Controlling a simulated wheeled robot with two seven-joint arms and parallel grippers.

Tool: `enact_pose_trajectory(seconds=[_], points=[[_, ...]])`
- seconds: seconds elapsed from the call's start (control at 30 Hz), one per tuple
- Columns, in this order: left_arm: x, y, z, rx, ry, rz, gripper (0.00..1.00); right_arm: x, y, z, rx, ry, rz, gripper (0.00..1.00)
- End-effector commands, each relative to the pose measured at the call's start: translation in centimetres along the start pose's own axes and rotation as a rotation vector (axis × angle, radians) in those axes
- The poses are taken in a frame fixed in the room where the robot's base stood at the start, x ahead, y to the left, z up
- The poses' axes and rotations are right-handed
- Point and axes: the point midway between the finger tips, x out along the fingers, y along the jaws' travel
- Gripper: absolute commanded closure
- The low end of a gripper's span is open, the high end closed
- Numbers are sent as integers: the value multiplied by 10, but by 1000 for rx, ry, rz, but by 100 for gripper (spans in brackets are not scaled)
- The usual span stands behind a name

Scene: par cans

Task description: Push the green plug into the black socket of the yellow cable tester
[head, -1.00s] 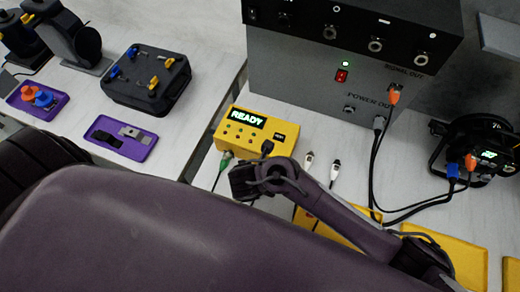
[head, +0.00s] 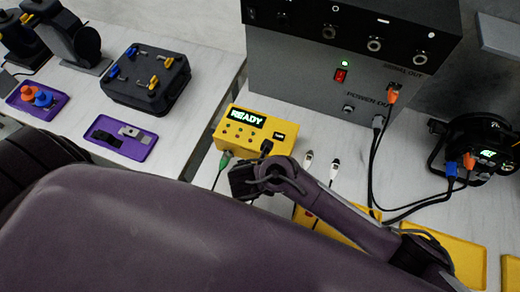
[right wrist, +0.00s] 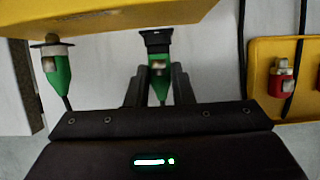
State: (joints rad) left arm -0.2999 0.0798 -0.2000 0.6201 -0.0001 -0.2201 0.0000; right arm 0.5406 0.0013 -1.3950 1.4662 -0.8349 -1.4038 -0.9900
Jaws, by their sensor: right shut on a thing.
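The yellow cable tester (head: 246,140) stands near the front of the bench, its display lit with READY. It fills the top of the right wrist view (right wrist: 110,20). My right gripper (right wrist: 160,75) is shut on a green plug (right wrist: 160,90), just in front of the black socket (right wrist: 157,40). The plug's metal tip lines up with the socket and seems to meet it; how deep it sits I cannot tell. In the head view my right gripper (head: 243,181) is below the tester and hides the held plug. My left gripper is not in view.
Another green plug (right wrist: 57,72) sits at the tester's left socket, a cable trailing from it. White-tipped connectors (head: 333,168) lie to the right of the tester. A grey power box (head: 300,85) stands behind. Yellow trays (head: 455,260) lie at the front right.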

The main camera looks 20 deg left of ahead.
Motion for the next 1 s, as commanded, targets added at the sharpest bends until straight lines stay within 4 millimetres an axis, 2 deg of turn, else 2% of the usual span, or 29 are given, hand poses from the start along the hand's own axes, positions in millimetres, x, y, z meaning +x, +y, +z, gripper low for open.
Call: enact_pose_trajectory(seconds=[1.0], points=[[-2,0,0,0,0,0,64,2,0,5,0,0,0,100]])
